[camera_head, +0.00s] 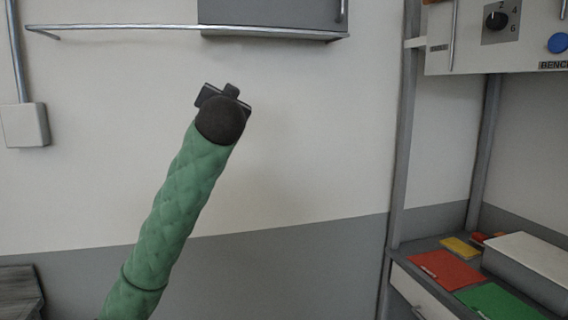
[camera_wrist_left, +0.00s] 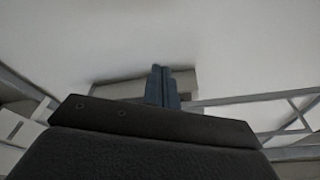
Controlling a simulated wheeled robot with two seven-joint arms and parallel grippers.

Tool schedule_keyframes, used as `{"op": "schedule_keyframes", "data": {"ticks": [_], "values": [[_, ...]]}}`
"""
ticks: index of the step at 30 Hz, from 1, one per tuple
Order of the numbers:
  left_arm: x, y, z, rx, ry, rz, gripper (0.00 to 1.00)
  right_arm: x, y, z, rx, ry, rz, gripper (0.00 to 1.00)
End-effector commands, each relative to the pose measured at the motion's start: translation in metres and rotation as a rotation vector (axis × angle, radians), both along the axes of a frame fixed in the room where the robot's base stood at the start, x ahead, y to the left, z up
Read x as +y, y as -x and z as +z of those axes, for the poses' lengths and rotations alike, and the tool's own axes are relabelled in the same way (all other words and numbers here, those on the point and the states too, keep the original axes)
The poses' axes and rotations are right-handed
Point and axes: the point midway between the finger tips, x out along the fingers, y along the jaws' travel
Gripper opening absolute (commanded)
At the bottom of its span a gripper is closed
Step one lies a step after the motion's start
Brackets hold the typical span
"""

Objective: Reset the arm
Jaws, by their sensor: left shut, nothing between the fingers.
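My left arm in its green quilted sleeve rises from the bottom left in the head view. Its dark wrist end with the left gripper (camera_head: 226,94) is up in front of the pale wall. The fingers are mostly hidden behind the wrist in that view. In the left wrist view the two blue-grey fingers of the left gripper (camera_wrist_left: 162,84) are together, with nothing between them. My right gripper is in neither view.
A grey wall cabinet (camera_head: 270,14) with a thin rail shelf (camera_head: 120,31) is above. At right stands a bench with a control panel (camera_head: 497,40), a red sheet (camera_head: 446,268), a green sheet (camera_head: 497,302) and a white box (camera_head: 530,260). A wall box (camera_head: 25,125) is at left.

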Motion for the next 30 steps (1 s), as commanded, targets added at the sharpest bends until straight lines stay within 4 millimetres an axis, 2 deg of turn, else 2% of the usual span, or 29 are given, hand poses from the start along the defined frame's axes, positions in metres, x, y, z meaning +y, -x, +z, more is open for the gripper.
{"op": "schedule_keyframes", "data": {"ticks": [1, 3, 8, 14, 18, 23, 30], "values": [[0.000, -0.004, -0.029, 0.051, 0.019, -0.015, 0.00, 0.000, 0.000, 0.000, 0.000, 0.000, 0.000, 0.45], [0.000, -0.008, -0.063, 0.114, 0.042, -0.036, 0.00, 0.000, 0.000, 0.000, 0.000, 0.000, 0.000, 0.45], [-0.001, -0.010, -0.141, 0.252, 0.091, -0.079, 0.00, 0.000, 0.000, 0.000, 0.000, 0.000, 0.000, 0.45], [-0.001, -0.003, -0.234, 0.401, 0.147, -0.124, 0.00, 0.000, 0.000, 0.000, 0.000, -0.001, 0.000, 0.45], [-0.001, 0.007, -0.296, 0.494, 0.187, -0.149, 0.00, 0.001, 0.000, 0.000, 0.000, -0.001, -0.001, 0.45], [0.000, 0.024, -0.363, 0.590, 0.230, -0.171, 0.00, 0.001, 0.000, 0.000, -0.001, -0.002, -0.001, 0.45], [0.004, 0.058, -0.461, 0.728, 0.294, -0.178, 0.00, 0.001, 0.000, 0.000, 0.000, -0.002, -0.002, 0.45]]}}
